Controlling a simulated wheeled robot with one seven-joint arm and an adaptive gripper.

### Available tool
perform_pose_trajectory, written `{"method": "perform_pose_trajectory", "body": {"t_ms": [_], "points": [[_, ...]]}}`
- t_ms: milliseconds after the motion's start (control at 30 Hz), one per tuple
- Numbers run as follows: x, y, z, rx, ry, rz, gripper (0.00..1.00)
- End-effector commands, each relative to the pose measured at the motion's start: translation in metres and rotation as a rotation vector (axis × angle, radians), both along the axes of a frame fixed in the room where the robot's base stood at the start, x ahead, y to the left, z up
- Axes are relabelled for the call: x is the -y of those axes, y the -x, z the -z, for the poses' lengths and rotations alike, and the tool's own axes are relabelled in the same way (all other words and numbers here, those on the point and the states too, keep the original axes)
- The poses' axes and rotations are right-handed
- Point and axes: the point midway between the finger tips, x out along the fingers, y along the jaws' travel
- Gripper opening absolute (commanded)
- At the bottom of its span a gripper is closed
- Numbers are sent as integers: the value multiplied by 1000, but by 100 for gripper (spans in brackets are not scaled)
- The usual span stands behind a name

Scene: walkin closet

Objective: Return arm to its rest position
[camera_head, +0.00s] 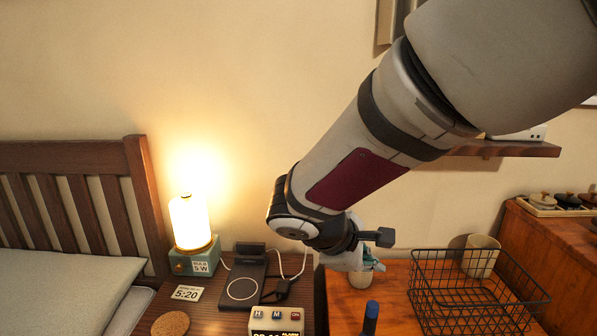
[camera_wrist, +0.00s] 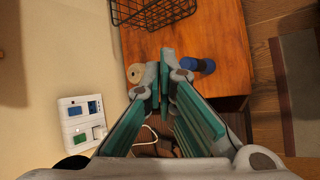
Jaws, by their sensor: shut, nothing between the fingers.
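My arm reaches down from the upper right in the head view. My gripper (camera_head: 368,262) hangs in front of the wall, above the left part of the orange-brown wooden cabinet; its teal fingers are partly hidden by the wrist. In the wrist view my gripper (camera_wrist: 160,78) has its two teal fingers drawn together at the tips, with nothing held between them. A small pale cup (camera_head: 361,280) shows just below the gripper in the head view. It looks apart from the fingers in the wrist view (camera_wrist: 136,74).
A blue-topped cylinder (camera_head: 371,318) and a black wire basket (camera_head: 475,300) stand on the cabinet (camera_head: 395,300). A lit lamp (camera_head: 190,222), charging stand (camera_head: 245,285) and clock (camera_head: 275,318) are left. A wall shelf (camera_head: 500,149) lies behind my arm. A socket panel (camera_wrist: 82,118) is on the wall.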

Motion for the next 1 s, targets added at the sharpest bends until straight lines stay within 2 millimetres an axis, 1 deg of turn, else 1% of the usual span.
{"method": "perform_pose_trajectory", "body": {"t_ms": [33, 67, 100, 167, 200, 267, 300, 367, 400, 500, 600, 700, 800, 1000], "points": [[21, 18, -15, 17, -30, 85, 0], [31, 29, -21, 22, -51, 134, 0], [44, 44, -27, 28, -78, 198, 0], [60, 68, -36, 36, -123, 292, 0], [70, 84, -41, 42, -156, 355, 0], [82, 109, -46, 48, -207, 445, 0], [88, 126, -49, 53, -244, 505, 0], [95, 150, -52, 59, -302, 590, 0], [98, 166, -53, 62, -343, 645, 0], [100, 205, -53, 69, -452, 773, 0], [96, 236, -51, 70, -555, 877, 0], [89, 259, -48, 71, -644, 953, 0], [81, 276, -46, 70, -724, 1011, 0], [63, 303, -41, 68, -873, 1099, 0]]}}
